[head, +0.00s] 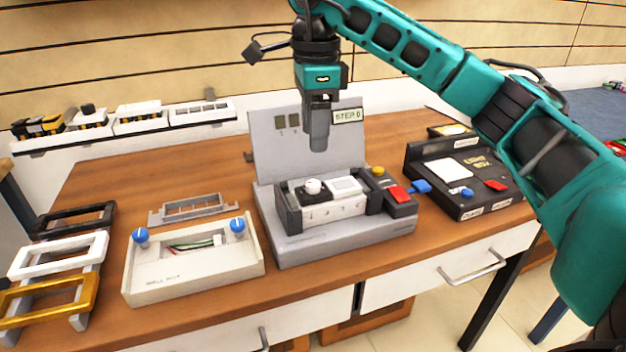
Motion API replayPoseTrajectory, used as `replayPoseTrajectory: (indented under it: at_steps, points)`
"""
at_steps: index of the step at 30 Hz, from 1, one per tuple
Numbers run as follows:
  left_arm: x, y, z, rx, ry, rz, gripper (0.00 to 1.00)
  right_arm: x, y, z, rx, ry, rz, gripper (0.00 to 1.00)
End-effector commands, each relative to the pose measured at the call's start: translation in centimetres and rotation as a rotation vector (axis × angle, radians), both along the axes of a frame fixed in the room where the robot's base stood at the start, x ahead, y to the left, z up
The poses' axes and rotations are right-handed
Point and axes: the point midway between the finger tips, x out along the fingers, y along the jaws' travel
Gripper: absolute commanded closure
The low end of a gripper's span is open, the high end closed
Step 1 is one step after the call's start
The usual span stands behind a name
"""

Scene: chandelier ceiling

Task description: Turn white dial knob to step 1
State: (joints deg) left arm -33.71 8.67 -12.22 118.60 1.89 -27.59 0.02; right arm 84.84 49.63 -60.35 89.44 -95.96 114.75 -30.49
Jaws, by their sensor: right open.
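The white dial knob (312,186) stands on a black module at the left of the grey test fixture (290,248) in the middle of the table. A label reading "STEP 0" (348,115) is on the fixture's upright back panel. My right gripper (319,143) is open, points down and hangs above the knob, apart from it. Its fingers overlap each other in this view, and it covers part of the back panel. My left gripper is not in view.
Beside the knob sit a white module (345,187), a yellow button (378,171) and a red switch (397,194). A black box (466,190) stands right, a beige box with blue knobs (190,270) left. Frames (60,254) lie far left. Bare wood (200,180) shows behind.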

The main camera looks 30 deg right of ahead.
Motion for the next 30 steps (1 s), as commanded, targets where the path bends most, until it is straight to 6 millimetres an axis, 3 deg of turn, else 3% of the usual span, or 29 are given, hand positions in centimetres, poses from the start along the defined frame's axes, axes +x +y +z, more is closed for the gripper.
replayPoseTrajectory:
  at_steps: [1, 6, 13, 26, 30]
  points:
    - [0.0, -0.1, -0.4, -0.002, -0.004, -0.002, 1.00, 0.0, -0.1, -1.6, -0.001, 0.006, 0.000, 0.46]
    - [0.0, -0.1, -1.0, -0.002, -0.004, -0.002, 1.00, 0.1, -0.1, -5.1, 0.000, 0.003, 0.001, 0.46]
    - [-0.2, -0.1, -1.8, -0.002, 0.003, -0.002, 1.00, 0.2, -0.1, -8.5, 0.001, 0.002, 0.000, 0.46]
    - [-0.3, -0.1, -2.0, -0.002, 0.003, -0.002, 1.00, 0.3, -0.1, -9.6, 0.002, 0.000, 0.001, 0.46]
    - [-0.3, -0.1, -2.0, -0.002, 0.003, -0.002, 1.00, 0.3, -0.1, -9.6, 0.002, 0.000, 0.001, 0.57]
